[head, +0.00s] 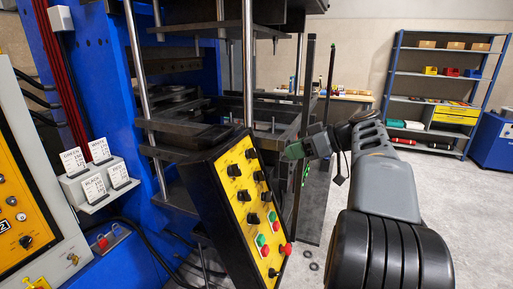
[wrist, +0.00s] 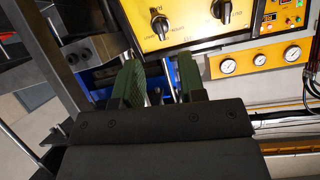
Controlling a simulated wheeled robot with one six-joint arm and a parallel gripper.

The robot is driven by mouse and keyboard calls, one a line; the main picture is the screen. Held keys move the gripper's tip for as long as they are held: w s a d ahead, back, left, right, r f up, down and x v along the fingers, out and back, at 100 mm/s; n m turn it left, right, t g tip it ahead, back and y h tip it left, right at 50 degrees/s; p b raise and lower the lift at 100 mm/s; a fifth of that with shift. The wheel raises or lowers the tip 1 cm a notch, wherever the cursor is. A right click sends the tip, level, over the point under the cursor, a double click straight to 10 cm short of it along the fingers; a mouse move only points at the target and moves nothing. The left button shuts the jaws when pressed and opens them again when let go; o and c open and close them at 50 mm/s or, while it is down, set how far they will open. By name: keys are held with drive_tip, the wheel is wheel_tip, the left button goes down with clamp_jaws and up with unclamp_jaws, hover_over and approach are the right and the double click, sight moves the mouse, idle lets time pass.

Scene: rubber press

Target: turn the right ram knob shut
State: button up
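The yellow control panel (head: 246,200) stands slanted in front of the press, with several black knobs in rows. In the wrist view two black knobs show on its yellow face, a left knob (wrist: 160,24) and a right knob (wrist: 227,11), both near the top edge. Their labels are too small to read fully, so I cannot tell which is the right ram knob. My gripper (wrist: 160,62) has its two green fingers apart with nothing between them. In the head view my gripper (head: 303,146) is beside the panel's upper right edge, apart from the knobs.
The blue press frame (head: 95,75) with steel columns stands behind the panel. A red push button (head: 286,249) sticks out from the panel's lower right. Pressure gauges (wrist: 228,66) show right in the wrist view. Open floor (head: 430,190) lies to the right.

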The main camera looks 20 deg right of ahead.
sight(255, 151)
drive_tip(key=shift+n, duration=0.7)
drive_tip(key=p+x, duration=0.1)
drive_tip(key=x, duration=0.3)
drive_tip(key=w+r+p+x, duration=0.1)
drive_tip(key=x, duration=0.3)
drive_tip(key=r+p+x, duration=0.1)
drive_tip(key=x, duration=0.3)
drive_tip(key=shift+w+p, duration=0.2)
drive_tip(key=shift+p, duration=0.1)
drive_tip(key=shift+t, duration=0.3)
drive_tip(key=c, duration=0.6)
